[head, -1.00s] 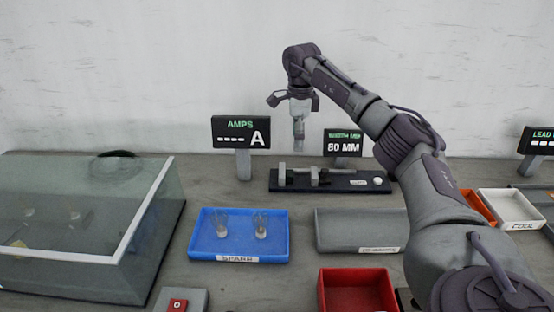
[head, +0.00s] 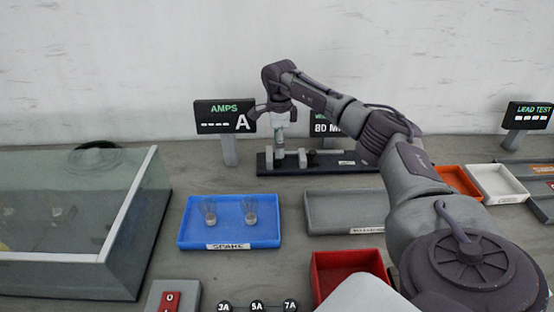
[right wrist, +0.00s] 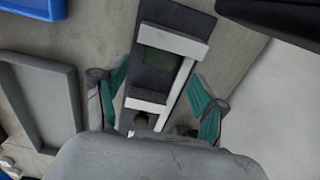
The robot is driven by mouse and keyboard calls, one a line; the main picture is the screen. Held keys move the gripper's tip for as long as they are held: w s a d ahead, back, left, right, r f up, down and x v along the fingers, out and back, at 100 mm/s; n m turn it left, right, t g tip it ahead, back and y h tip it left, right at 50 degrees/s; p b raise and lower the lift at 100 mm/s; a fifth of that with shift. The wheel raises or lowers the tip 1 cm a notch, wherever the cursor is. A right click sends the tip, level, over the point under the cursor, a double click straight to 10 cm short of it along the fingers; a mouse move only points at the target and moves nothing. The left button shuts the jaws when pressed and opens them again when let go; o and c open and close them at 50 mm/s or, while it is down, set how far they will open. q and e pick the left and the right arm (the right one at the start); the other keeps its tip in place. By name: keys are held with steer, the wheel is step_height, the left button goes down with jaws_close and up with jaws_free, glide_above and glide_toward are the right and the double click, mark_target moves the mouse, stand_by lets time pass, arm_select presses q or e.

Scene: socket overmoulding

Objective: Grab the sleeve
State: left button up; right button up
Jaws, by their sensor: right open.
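My right gripper (head: 280,138) hangs point down just above the left part of a dark fixture (head: 262,163) with pale upright blocks. The right wrist view shows the gripper (right wrist: 158,78) open, its two teal-sided fingers spread on either side of the fixture (right wrist: 178,18). A pale rail and cross blocks lie between the fingers. I see no sleeve between them that I can make out; the grey gripper body hides the near end. Two clear cup-like pieces (head: 209,213) (head: 250,212) stand in the blue SPARE tray (head: 190,238); I cannot tell whether these are sleeves. My left gripper is not in view.
An AMPS sign (head: 224,116) and an 80 MM sign (head: 325,127) stand by the fixture. A glass-sided box (head: 125,225) fills the left.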

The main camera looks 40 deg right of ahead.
mark_target(277, 160)
step_height(277, 160, down, 4)
steer(key=shift+a, duration=0.15)
steer(key=shift+r, duration=0.1)
steer(key=c, duration=1.1)
